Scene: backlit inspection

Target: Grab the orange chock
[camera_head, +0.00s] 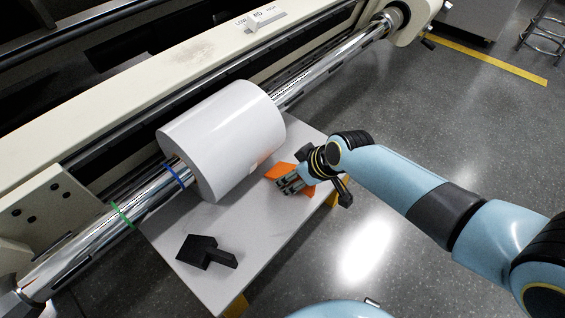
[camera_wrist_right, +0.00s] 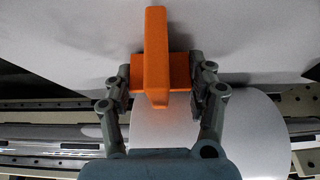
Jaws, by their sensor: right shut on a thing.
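The orange chock (camera_head: 281,171) is at the right side of the small grey table, beside the white roll. My right gripper (camera_head: 291,184) reaches it from the right and partly covers it. In the right wrist view the orange chock (camera_wrist_right: 156,60) lies between the two fingers of my right gripper (camera_wrist_right: 160,86), which are shut on its wider block. Its long bar points up and down in that picture. Whether the chock touches the table is hard to tell. My left gripper is not in view.
A white roll (camera_head: 228,135) sits on a shiny shaft (camera_head: 325,68) above the table (camera_head: 215,265). A black chock-like piece (camera_head: 206,252) lies on the table's near left part. Blue (camera_head: 173,175) and green (camera_head: 122,215) rings circle the shaft. Open floor lies right of the table.

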